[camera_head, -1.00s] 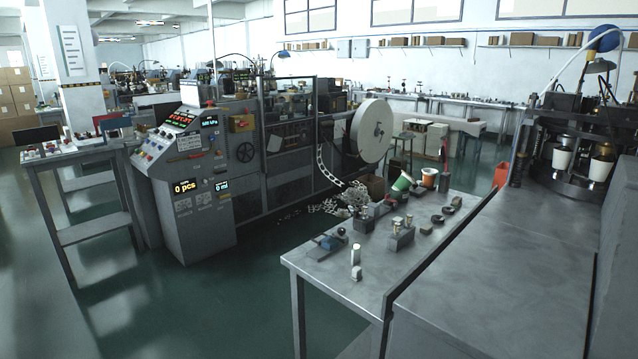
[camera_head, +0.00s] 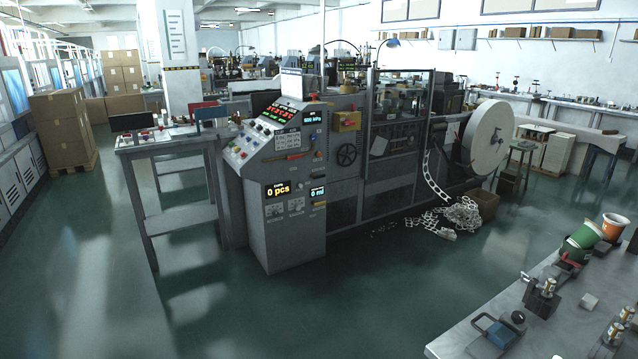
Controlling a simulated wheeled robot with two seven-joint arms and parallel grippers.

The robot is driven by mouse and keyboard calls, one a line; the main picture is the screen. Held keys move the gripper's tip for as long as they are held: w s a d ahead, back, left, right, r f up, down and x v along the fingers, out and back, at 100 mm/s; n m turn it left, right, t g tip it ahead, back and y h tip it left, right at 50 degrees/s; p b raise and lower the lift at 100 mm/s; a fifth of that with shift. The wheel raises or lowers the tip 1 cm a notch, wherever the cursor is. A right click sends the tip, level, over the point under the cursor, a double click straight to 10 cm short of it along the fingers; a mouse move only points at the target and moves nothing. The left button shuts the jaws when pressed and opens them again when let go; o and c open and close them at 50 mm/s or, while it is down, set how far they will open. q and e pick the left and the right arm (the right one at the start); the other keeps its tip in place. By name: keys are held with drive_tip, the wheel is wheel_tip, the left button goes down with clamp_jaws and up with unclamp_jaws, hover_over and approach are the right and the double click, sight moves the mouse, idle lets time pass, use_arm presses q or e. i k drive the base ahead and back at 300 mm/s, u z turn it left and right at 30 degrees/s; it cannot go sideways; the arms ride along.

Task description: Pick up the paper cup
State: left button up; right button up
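Neither of my grippers is in view. At the right edge, two objects that look like cups or spools are on the metal workbench (camera_head: 490,325). One is a green one (camera_head: 583,238) lying tilted, with a pale rim. Beside it is an orange one with a white band (camera_head: 612,226), which seems upright. I cannot tell whether either is the paper cup.
A large grey machine (camera_head: 290,225) with a control panel and a paper reel (camera_head: 490,137) stands in the middle. Paper scrap (camera_head: 455,215) lies on the floor by it. A side table (camera_head: 175,140) and stacked cartons (camera_head: 62,130) are at left. The green floor in front is clear.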

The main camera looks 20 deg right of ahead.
sight(613, 225)
drive_tip(key=z, duration=0.15)
drive_tip(key=i, duration=2.1)
drive_tip(key=z, duration=0.15)
